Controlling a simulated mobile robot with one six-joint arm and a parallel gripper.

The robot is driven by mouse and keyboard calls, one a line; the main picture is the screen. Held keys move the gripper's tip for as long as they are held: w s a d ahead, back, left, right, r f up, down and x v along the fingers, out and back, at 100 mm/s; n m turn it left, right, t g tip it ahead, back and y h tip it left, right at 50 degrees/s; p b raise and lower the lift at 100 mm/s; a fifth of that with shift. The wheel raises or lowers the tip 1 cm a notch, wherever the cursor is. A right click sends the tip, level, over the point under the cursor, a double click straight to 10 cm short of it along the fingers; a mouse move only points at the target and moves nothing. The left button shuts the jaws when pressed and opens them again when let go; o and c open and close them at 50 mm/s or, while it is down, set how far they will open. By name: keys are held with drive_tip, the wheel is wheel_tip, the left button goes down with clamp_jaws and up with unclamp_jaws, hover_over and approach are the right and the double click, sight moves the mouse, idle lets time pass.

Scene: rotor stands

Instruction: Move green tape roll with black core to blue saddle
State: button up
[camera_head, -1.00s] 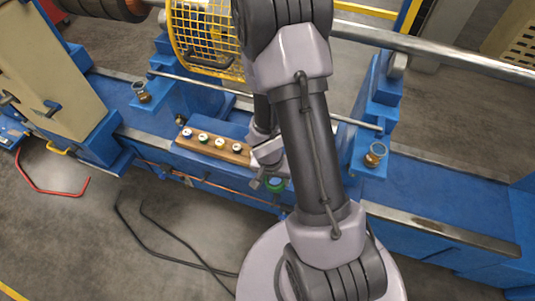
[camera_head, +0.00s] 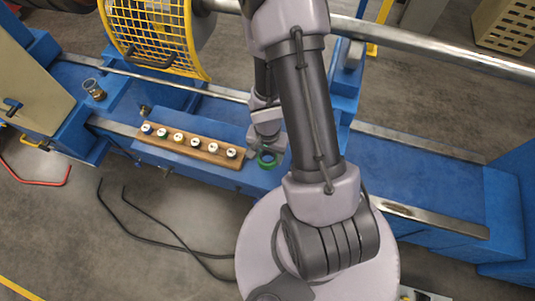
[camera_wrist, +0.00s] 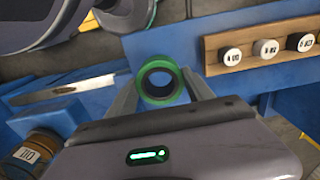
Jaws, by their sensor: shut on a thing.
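The green tape roll with a black core shows in the head view (camera_head: 267,160) and, ring-shaped with an open middle, in the wrist view (camera_wrist: 175,94). My gripper (camera_wrist: 160,84) is shut on it, one finger on each side. In the head view my gripper (camera_head: 264,150) is over the right end of a blue block that I take for the blue saddle (camera_head: 210,118). I cannot tell whether the roll touches the blue surface or hangs just above it.
A wooden rack (camera_head: 190,142) with several white-capped bottles lies on the blue block, left of the roll. A yellow mesh guard (camera_head: 155,35) and long steel bar (camera_head: 435,50) are behind. A labelled can (camera_wrist: 32,152) shows in the wrist view. The blue bed (camera_head: 420,180) at right is clear.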

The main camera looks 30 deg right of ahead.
drive_tip(key=f+b, duration=0.4)
drive_tip(key=a+f+b, duration=0.1)
drive_tip(key=f+b, duration=0.1)
drive_tip(key=shift+f, duration=0.35)
drive_tip(key=o, duration=1.3)
drive_tip(key=shift+o, duration=0.2)
wheel_tip(320, 180, up, 8)
drive_tip(key=p, duration=0.7)
drive_tip(key=shift+p, duration=0.4)
